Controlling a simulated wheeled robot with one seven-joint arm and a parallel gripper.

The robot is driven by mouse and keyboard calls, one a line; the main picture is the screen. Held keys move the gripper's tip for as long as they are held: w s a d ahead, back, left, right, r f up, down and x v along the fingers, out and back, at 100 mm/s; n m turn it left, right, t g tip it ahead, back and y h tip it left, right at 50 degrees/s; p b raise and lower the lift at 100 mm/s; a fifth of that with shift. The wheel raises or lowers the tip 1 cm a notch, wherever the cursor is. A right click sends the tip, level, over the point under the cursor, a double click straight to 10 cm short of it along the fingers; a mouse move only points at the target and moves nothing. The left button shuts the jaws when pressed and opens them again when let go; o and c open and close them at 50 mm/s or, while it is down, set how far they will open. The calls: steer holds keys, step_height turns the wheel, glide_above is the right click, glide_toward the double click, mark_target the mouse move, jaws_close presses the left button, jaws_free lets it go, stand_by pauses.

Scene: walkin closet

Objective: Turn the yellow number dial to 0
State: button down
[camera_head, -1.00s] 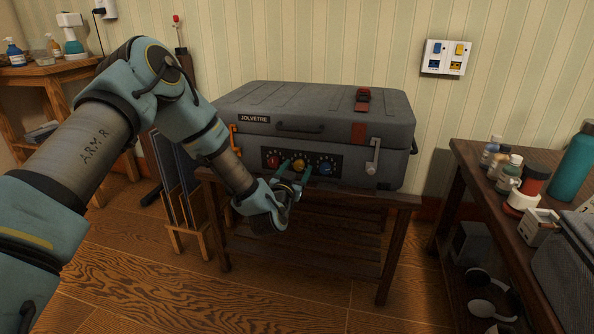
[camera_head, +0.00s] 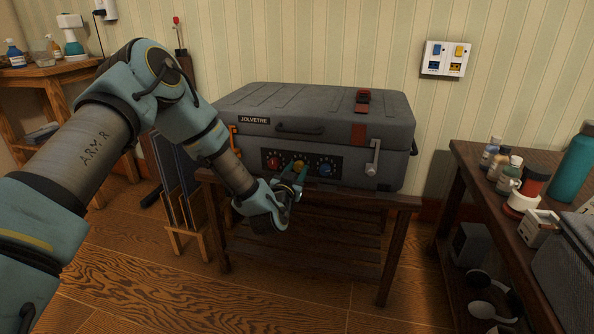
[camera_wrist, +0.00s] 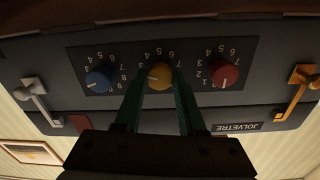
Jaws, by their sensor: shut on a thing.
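The yellow dial (camera_head: 299,164) sits in the middle of a black panel on the front of a grey case, between a red dial (camera_head: 274,162) and a blue dial (camera_head: 326,169). My gripper (camera_head: 295,172) reaches it from the front, with its green fingers on both sides of the dial, shut on it. In the wrist view, which is upside down, the yellow dial (camera_wrist: 160,75) lies between the fingertips (camera_wrist: 161,84). Its white pointer mark faces left there. Digits around it are partly hidden by the fingers, so the exact setting cannot be read.
The grey case (camera_head: 330,108), lid closed, stands on a dark wooden slatted table (camera_head: 395,201). Side latches flank the panel. A shelf table (camera_head: 470,170) with bottles and a teal flask (camera_head: 574,165) stands at right. Open floor lies in front.

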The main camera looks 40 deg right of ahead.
steer(key=shift+n, duration=0.3)
steer(key=n+b, duration=0.1)
steer(key=n, duration=0.3)
steer(key=n+b, duration=0.1)
steer(key=n, duration=0.5)
steer(key=shift+f, duration=0.1)
steer(key=n+b, duration=0.1)
steer(key=n, duration=0.4)
steer(key=shift+n+t, duration=0.3)
steer(key=shift+t, duration=0.1)
steer(key=n, duration=0.5)
steer(key=shift+n, duration=0.3)
steer(key=c, duration=0.5)
jaws_free()
